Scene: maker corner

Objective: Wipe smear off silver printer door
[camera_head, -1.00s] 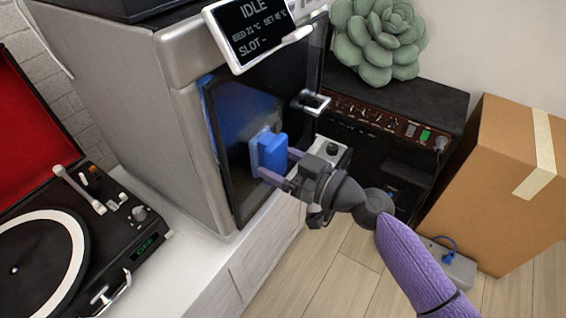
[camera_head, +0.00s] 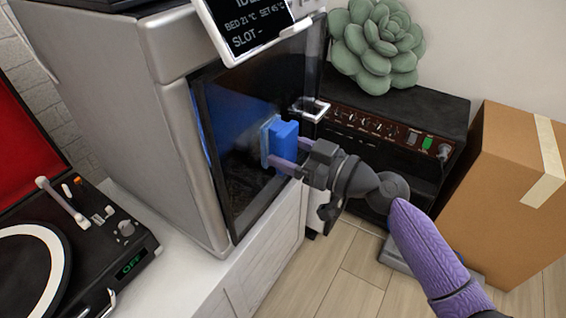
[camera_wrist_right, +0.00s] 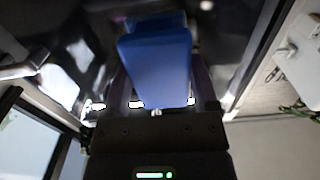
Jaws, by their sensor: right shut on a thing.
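The silver printer (camera_head: 180,125) stands on a white cabinet, with its dark glass door (camera_head: 245,190) facing right. My right gripper (camera_head: 287,158) is shut on a blue sponge (camera_head: 283,145) and holds it at the middle of the door glass. The sponge's pale side faces the glass and seems to touch it. In the right wrist view the blue sponge (camera_wrist_right: 157,65) sits between the fingers, in front of the dark door. I cannot make out a distinct smear; reflections and the sponge cover part of the glass. My left gripper is not in view.
A door handle (camera_head: 310,109) juts out beside the sponge. A tilted display (camera_head: 250,28) overhangs the door top. A record player (camera_head: 75,240) is at left. A black amplifier (camera_head: 410,115) with a green plant (camera_head: 378,45) and a cardboard box (camera_head: 510,200) stand at right.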

